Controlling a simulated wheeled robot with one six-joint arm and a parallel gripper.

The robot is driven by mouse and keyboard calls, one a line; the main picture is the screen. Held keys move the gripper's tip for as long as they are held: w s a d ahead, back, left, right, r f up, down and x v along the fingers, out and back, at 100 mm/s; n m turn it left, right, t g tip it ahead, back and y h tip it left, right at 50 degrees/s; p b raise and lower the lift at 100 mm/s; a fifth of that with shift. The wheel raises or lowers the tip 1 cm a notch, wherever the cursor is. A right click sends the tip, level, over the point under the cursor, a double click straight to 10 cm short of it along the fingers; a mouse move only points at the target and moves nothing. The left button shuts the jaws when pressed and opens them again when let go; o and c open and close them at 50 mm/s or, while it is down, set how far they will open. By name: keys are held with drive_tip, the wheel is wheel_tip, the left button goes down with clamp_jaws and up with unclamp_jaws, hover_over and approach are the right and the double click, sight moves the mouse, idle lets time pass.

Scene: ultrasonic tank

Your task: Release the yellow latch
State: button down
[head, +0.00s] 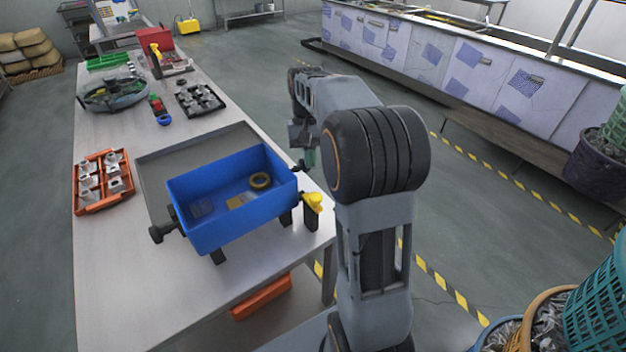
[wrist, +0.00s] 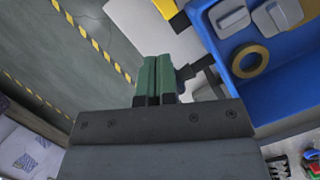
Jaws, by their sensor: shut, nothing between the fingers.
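A yellow latch (head: 312,202) sits at the right end of the blue tank (head: 222,232), by a dark post at the table's near right corner. Part of the yellow latch also shows at the top of the wrist view (wrist: 167,8), by the corner of the blue tank (wrist: 217,55). My gripper (head: 310,160) is beside the tank's far right corner, apart from the latch. In the wrist view its green fingers (wrist: 155,75) are shut together with nothing between them. A dark knob (wrist: 186,72) on the tank is just right of the fingers.
The tank holds a brass ring (head: 260,180) and flat pieces. A grey tray (head: 160,170) lies behind it. An orange rack (head: 104,208) stands left and a black rack (head: 200,99) farther back.

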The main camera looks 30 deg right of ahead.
sight(312, 199)
drive_tip(key=shift+s+a+f, duration=0.25)
drive_tip(key=shift+s+f, duration=0.25)
drive_tip(key=shift+s, duration=0.25)
drive_tip(key=shift+s+a+f, duration=0.3)
drive_tip(key=shift+s+f, duration=0.2)
drive_tip(key=shift+s, duration=0.2)
drive_tip(key=shift+s+a+f, duration=0.25)
drive_tip(key=shift+s+f, duration=0.25)
drive_tip(key=shift+s, duration=0.25)
